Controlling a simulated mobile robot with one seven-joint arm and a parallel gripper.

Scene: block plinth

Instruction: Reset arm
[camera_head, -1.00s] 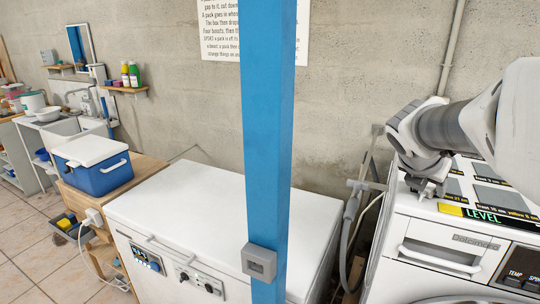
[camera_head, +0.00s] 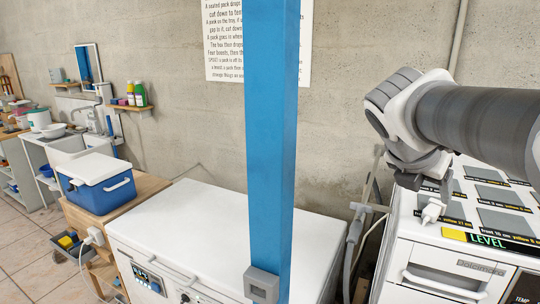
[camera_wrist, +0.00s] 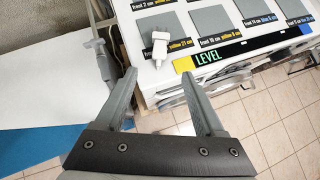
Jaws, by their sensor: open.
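My gripper (camera_head: 434,188) hangs at the right of the head view, over the left edge of the white machine top. In the wrist view my gripper (camera_wrist: 160,76) has its two grey fingers spread, with nothing between them. A small white plug-like item (camera_wrist: 157,46) lies on the machine top, just beyond the fingertips in the wrist view. It also shows just below my gripper in the head view (camera_head: 432,211). My gripper looks apart from it.
The white machine (camera_head: 412,262) carries grey squares with labels and a "LEVEL" strip (camera_head: 502,240). A blue post (camera_head: 270,150) stands before a white chest (camera_head: 190,225). A blue cooler (camera_head: 97,185) sits on a wooden bench at left. Grey hoses (camera_head: 357,225) run beside the machine.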

